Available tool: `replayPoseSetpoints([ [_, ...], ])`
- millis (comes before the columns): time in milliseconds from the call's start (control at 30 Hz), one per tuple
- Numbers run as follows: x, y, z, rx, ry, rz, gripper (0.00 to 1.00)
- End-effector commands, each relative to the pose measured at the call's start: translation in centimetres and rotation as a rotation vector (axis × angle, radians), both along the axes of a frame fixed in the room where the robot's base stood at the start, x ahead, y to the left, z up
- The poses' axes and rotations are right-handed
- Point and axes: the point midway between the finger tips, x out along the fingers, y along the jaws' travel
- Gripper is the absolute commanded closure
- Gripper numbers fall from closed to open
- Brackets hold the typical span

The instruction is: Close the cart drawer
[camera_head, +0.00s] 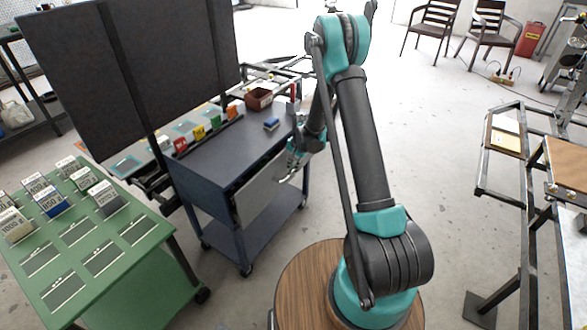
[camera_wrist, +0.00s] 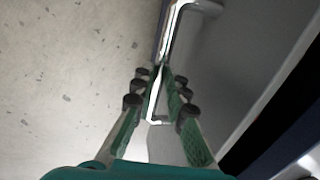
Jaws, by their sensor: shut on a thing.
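The dark blue-grey cart (camera_head: 218,160) stands left of my arm in the head view. Its drawer (camera_head: 262,192) has a light grey front and stands out from the cart body on the side facing my arm. My gripper (camera_head: 293,160) is at the drawer front, near its upper right end. In the wrist view my gripper (camera_wrist: 159,78) is shut on the silver bar handle (camera_wrist: 172,22), which runs between the green fingers. The drawer (camera_wrist: 222,65) shows there as a grey surface to the right, with a dark gap beyond it. The exact finger contact is partly hidden.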

Motion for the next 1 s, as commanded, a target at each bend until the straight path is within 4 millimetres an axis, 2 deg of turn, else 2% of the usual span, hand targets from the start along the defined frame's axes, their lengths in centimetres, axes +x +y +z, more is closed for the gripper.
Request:
replayPoseSetpoints([
  [267,2.3,3.2,0.0,0.002,-0.002,0.002,1.0],
  [533,2.5,3.5,0.1,0.005,-0.005,0.001,1.0],
  [567,2.5,3.5,0.1,0.006,-0.006,0.001,0.83],
  [700,2.5,3.4,0.0,0.004,-0.004,0.001,0.66],
  [1000,2.4,3.3,0.1,0.003,-0.002,0.0,0.66],
])
